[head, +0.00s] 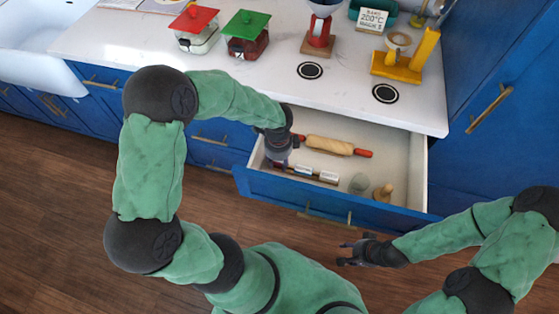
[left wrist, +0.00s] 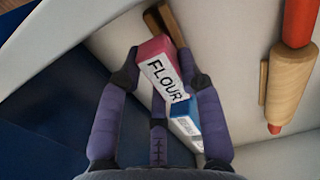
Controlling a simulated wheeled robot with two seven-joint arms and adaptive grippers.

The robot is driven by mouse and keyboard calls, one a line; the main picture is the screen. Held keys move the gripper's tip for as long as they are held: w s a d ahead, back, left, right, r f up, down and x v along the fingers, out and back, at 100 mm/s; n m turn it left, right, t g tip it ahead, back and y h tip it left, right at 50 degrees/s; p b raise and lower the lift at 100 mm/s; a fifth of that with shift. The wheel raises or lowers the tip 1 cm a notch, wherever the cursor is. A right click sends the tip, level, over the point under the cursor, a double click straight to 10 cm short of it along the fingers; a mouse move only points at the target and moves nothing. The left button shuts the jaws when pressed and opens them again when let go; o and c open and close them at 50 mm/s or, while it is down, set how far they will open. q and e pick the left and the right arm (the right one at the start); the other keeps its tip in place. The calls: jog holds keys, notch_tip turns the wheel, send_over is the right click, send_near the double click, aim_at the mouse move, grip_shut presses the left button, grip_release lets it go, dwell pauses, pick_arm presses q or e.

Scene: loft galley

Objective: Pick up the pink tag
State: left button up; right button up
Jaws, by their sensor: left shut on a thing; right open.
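The pink tag (left wrist: 152,50) is a small pink block with a white face reading FLOUR. It sits between the fingers of my left gripper (left wrist: 164,82) in the left wrist view, with a finger against each side. In the head view my left gripper (head: 279,161) reaches down into the left part of the open drawer (head: 395,150), and it largely hides the pink tag there. Whether the tag touches the drawer floor I cannot tell. My right gripper (head: 350,253) is open and empty, in front of the drawer and outside it.
A blue tag (left wrist: 184,126) lies close beside the pink one. The drawer also holds a rolling pin (head: 330,145) with red handles, a greenish cup (head: 359,183) and a wooden piece (head: 382,192). The counter (head: 250,85) above carries red-lidded and green-lidded jars.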

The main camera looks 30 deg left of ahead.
pick_arm(q)
notch_tip(320, 180, up, 10)
jog(key=p, duration=0.4)
jog(key=shift+w, duration=0.1)
dwell(0.5)
